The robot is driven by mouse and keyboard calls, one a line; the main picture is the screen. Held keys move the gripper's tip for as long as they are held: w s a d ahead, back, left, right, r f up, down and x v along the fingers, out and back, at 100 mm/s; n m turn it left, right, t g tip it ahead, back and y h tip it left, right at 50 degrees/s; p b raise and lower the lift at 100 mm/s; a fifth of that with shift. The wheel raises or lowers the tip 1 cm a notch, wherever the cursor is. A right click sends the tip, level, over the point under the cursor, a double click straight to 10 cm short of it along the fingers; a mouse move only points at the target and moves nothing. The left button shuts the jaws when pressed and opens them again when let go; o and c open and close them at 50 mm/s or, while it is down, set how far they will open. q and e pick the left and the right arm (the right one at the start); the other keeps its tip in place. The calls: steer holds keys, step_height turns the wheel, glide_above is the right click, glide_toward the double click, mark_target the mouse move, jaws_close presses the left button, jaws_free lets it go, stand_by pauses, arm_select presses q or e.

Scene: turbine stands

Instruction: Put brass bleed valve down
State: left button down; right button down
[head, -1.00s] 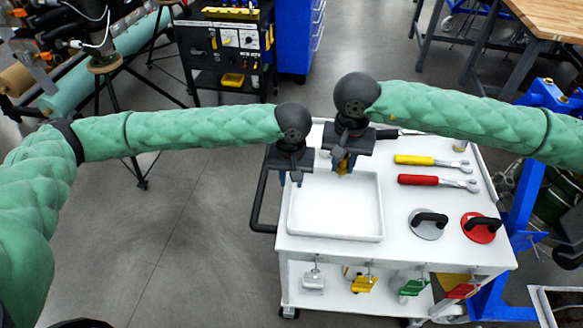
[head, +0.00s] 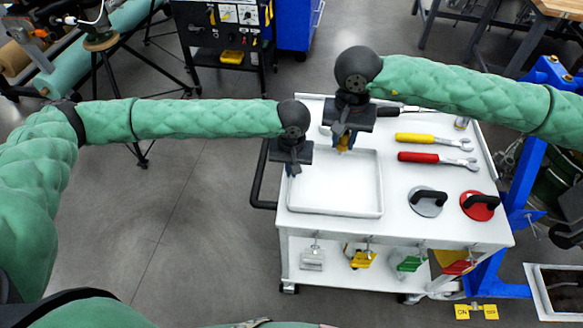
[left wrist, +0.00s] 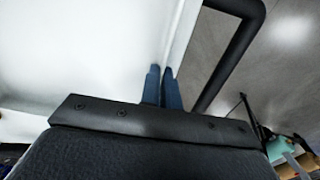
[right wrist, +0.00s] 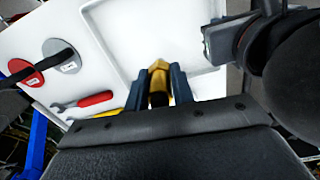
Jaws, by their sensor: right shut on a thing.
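The brass bleed valve (right wrist: 158,72) is held between the blue fingers of my right gripper (right wrist: 161,88), which is shut on it. In the head view the right gripper (head: 343,138) hangs over the back edge of the white tray (head: 334,207), with a bit of the valve (head: 346,142) showing below it. I cannot tell whether the valve touches anything. My left gripper (head: 294,170) is at the tray's back left corner. In the left wrist view its fingers (left wrist: 164,85) look close together with nothing between them.
The tray is empty and clear.

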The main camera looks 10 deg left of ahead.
steer(key=m, duration=0.1)
steer(key=f+m, duration=0.1)
steer(key=m, duration=0.1)
steer(key=shift+s+a+f, duration=0.1)
steer(key=shift+a+f, duration=0.1)
steer(key=shift+f, duration=0.1)
steer(key=shift+d+m, duration=0.2)
steer(key=shift+m, duration=0.7)
steer(key=shift+f, duration=0.2)
glide_above(335, 181)
steer(key=shift+f, duration=4.8)
steer(key=shift+f, duration=0.15)
steer(key=c, duration=1.2)
jaws_free()
